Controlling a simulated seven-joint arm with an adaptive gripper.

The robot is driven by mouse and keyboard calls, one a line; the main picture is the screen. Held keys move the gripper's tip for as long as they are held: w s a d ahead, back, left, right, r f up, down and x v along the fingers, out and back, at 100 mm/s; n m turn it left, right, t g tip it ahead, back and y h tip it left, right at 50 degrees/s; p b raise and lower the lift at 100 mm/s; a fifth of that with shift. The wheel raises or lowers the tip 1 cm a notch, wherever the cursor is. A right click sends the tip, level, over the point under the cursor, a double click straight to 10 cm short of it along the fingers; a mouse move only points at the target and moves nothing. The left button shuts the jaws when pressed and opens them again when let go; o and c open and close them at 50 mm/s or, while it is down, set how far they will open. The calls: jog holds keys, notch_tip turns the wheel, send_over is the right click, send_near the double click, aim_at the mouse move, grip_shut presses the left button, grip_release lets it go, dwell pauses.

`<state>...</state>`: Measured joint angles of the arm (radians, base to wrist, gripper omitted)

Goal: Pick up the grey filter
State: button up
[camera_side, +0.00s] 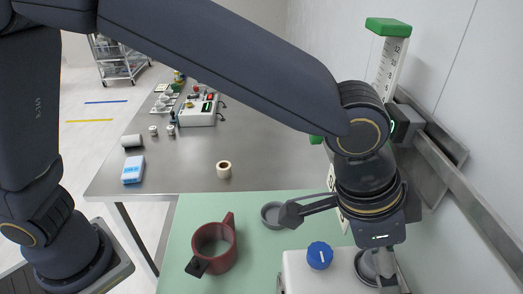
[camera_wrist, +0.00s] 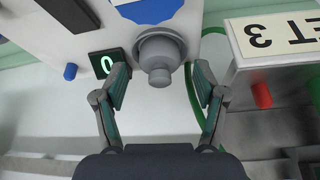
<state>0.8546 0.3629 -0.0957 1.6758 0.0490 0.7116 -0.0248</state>
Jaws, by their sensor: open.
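A grey stepped round part, which looks like the grey filter (camera_wrist: 160,48), sits against a white device in the wrist view, its narrow end facing me. My gripper (camera_wrist: 160,82) is open, with one finger on each side of this part and visible gaps between. In the side view a grey part (camera_side: 368,268) shows on the white device, partly hidden below my wrist; I cannot tell for sure that it is the same one.
The white device (camera_side: 296,268) has a blue knob (camera_side: 320,255). A dark red mug-like holder (camera_side: 214,245) and a grey round dish (camera_side: 272,214) are on the green mat (camera_side: 190,215). A tape roll (camera_side: 223,170) stands behind. A labelled box (camera_wrist: 280,40) is close at right.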

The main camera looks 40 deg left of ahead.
jog(key=c, duration=1)
jog(key=shift+r, duration=0.1)
jog(key=shift+c, duration=0.2)
